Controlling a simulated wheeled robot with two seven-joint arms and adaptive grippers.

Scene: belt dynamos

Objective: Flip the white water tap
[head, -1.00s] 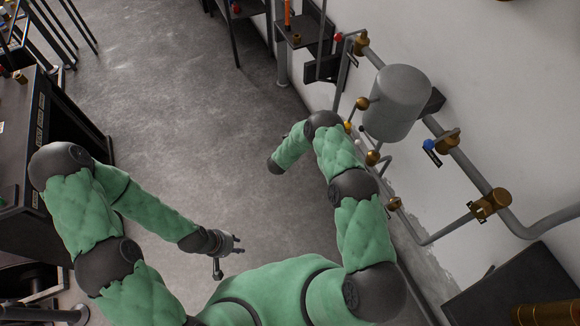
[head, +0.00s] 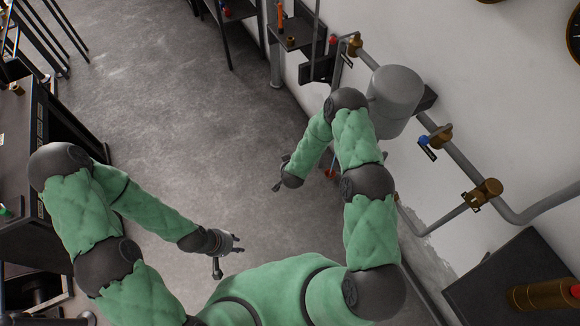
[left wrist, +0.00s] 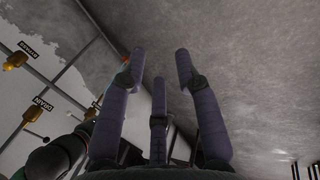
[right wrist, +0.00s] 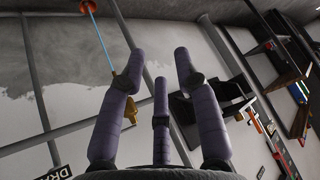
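I cannot clearly make out a white tap handle in any view. Brass valves sit on the grey wall pipes, one with a blue handle (head: 424,141) and one with a red handle (head: 333,40). My left gripper (head: 238,243) is open and empty above the floor, away from the wall; its spread fingers also show in the left wrist view (left wrist: 160,68). My right gripper (head: 278,186) is low near the wall pipes, partly behind my forearm. In the right wrist view (right wrist: 155,62) its fingers are apart and empty, with a brass valve (right wrist: 129,114) beyond the left finger.
A grey tank (head: 395,98) hangs on the wall; my right arm hides pipework below it. A dark bench (head: 520,270) stands at the lower right, dark shelves (head: 296,35) at the top. A DRAIN sign (left wrist: 42,103) shows in the left wrist view. The middle floor is clear.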

